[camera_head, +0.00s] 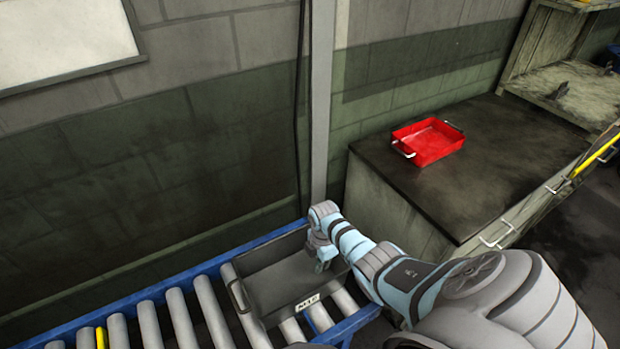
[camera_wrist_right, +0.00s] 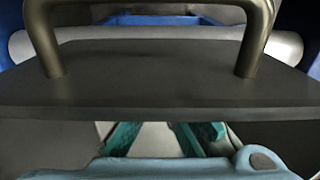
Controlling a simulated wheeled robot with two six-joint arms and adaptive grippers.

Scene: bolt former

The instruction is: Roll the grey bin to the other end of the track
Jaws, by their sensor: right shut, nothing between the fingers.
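The grey bin (camera_head: 268,283) sits upright on the roller track (camera_head: 180,315), near the track's right end in the head view. It is an open box with a handle on its left end and a small label on its front. My right gripper (camera_head: 321,264) is shut and empty, pointing down at the bin's right end. I cannot tell whether the fingers touch the wall. My left gripper is not in view.
A grey post (camera_head: 321,110) stands behind. A dark-topped cabinet (camera_head: 480,185) with a red tray (camera_head: 428,143) stands to the right.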

